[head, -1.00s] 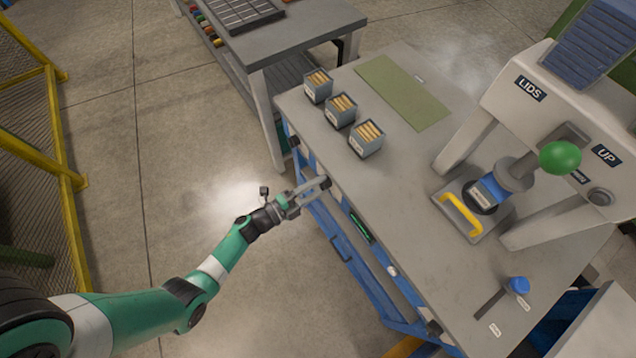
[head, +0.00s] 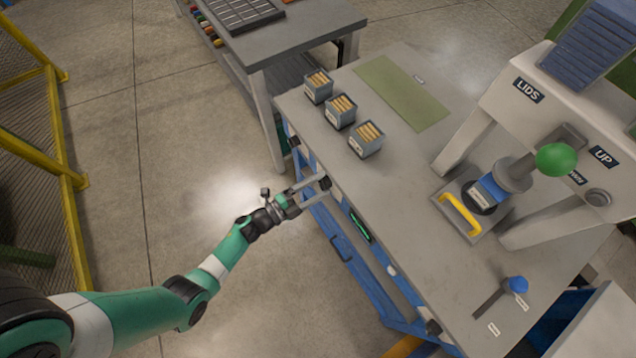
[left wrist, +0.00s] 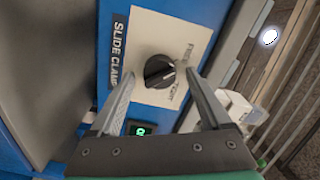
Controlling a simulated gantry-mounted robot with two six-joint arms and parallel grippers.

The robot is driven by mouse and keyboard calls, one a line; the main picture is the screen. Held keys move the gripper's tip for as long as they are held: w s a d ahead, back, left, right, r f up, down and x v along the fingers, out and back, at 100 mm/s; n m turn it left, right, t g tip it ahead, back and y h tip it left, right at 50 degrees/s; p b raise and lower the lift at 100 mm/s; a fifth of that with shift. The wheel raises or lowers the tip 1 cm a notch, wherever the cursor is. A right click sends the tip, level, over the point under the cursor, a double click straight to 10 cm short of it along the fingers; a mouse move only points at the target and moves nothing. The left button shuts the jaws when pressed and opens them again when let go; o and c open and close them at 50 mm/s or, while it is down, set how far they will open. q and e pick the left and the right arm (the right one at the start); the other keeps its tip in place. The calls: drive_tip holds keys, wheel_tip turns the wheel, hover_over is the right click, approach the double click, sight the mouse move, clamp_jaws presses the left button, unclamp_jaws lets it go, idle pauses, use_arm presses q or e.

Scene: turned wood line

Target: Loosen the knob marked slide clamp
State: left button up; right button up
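The slide clamp knob (left wrist: 160,71) is round and black with a pale pointer line. It sits on a cream plate (left wrist: 160,35) in the left wrist view, beside the words SLIDE CLAMP on a blue panel. FREE and a partly readable word, seemingly TIGHT, are printed right of the knob; I cannot tell exactly which the pointer meets. My left gripper (left wrist: 160,76) is open, one finger on each side of the knob, with gaps showing. In the head view my left gripper (head: 318,188) is at the bench's left side, by the black knob (head: 325,183).
The bench (head: 440,240) carries several grey bins (head: 365,146) of wooden pieces, a green mat (head: 402,94), and a press with a green ball lever (head: 556,160). The floor left of the bench is clear.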

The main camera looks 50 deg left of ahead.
idle(0.3)
use_arm(q)
drive_tip(key=s+a+p, duration=0.1)
drive_tip(key=s+p, duration=0.2)
drive_tip(key=s, duration=0.8)
drive_tip(key=shift+s+a, duration=0.3)
drive_tip(key=shift+a, duration=0.05)
